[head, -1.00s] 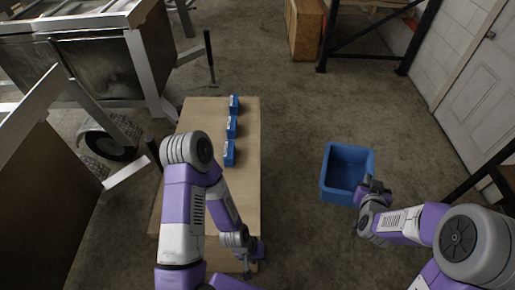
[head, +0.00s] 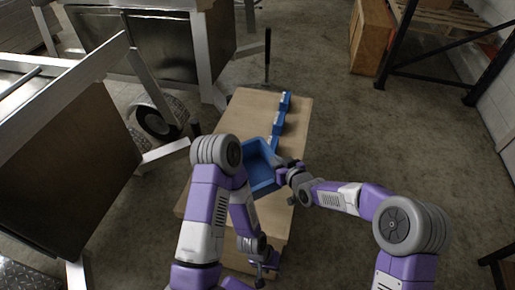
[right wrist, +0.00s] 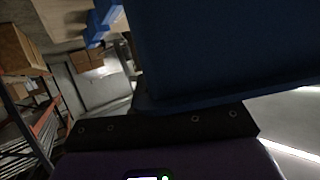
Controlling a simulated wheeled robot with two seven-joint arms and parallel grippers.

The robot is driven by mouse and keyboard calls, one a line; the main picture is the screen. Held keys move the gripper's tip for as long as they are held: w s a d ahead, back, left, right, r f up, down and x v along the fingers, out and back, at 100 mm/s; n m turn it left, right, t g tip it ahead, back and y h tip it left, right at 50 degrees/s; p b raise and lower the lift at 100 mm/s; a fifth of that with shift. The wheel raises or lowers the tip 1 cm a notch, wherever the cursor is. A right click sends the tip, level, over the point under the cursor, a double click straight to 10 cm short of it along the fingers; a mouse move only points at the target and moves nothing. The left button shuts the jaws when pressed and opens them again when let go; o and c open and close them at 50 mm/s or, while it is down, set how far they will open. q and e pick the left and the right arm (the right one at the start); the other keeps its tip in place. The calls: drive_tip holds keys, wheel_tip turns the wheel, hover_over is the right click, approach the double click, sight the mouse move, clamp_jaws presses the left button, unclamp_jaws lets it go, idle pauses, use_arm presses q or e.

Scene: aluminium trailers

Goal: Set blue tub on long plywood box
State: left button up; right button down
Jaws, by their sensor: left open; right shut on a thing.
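The blue tub (head: 262,177) is in my right gripper (head: 284,172), which is shut on its right side. In the head view the tub overlaps the middle of the long plywood box (head: 245,112); I cannot tell whether it touches the top. In the right wrist view the tub (right wrist: 220,50) fills the upper right, close to the gripper. My left gripper (head: 263,272) is open and empty beside the near end of the box, partly hidden by its own arm.
Several small blue bins (head: 285,103) stand along the box's right edge, close to the tub. Metal trailers (head: 150,45) with wheels stand at the left. A wooden crate (head: 371,38) and a black rack (head: 430,80) stand at the back right. The floor right of the box is clear.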

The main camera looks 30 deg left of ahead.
sight(269, 178)
drive_tip(key=shift+s+a+f, duration=0.2)
drive_tip(key=shift+a+f, duration=0.2)
drive_tip(key=shift+a, duration=0.15)
drive_tip(key=shift+s+a+f, duration=0.15)
drive_tip(key=shift+a+f, duration=0.2)
drive_tip(key=shift+a, duration=0.2)
wheel_tip(269, 178, down, 4)
drive_tip(key=shift+f+b, duration=0.25)
drive_tip(key=shift+b, duration=0.3)
drive_tip(key=shift+f+b, duration=0.4)
drive_tip(key=shift+f, duration=1.9)
drive_tip(key=shift+r, duration=0.1)
drive_tip(key=c, duration=1.7)
unclamp_jaws()
drive_tip(key=shift+f, duration=0.2)
drive_tip(key=o, duration=0.5)
drive_tip(key=shift+c, duration=0.2)
